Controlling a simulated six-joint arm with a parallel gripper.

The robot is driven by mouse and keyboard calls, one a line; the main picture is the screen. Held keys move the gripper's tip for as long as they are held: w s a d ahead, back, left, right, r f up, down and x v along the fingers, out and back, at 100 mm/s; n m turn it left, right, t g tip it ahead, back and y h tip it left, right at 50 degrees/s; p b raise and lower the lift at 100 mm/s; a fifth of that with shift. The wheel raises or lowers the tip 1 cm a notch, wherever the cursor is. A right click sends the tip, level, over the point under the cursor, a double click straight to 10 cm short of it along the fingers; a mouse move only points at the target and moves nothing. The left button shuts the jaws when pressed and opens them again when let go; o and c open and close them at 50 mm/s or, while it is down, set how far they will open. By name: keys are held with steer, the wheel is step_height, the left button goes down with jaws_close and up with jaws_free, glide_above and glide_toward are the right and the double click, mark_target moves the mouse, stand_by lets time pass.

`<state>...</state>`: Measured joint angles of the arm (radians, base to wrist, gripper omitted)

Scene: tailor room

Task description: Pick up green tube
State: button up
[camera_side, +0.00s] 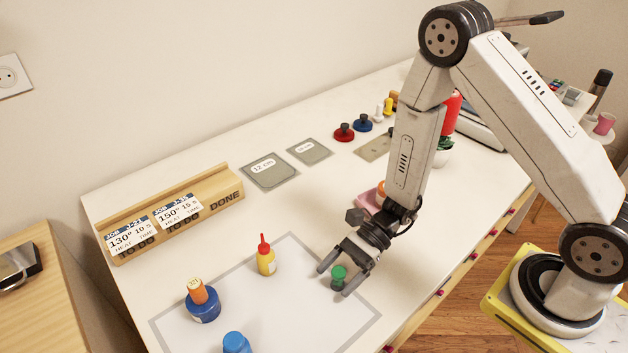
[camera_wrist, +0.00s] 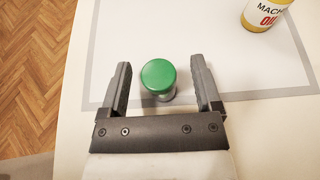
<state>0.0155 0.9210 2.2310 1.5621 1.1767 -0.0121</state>
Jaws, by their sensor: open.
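The green tube (camera_side: 339,273) stands upright on the white table, by the edge of the grey-bordered white mat. In the wrist view its round green top (camera_wrist: 158,75) shows from above, with a paler lower part just visible beneath it. My gripper (camera_side: 336,279) is open, low over the table, with one finger on each side of the green tube. In the wrist view my gripper (camera_wrist: 163,85) has a gap between each finger and the tube. The tube sits nearer the fingertips than the palm.
A yellow oil bottle (camera_side: 266,256) with a red tip stands left of my gripper. A wooden card rack (camera_side: 180,215) is behind. The mat (camera_side: 290,310) is clear nearby.

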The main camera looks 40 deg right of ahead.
mark_target(339, 271)
steer(key=shift+c, duration=0.2)
jaws_close()
steer(key=shift+r, duration=0.1)
steer(key=shift+r, duration=4.95)
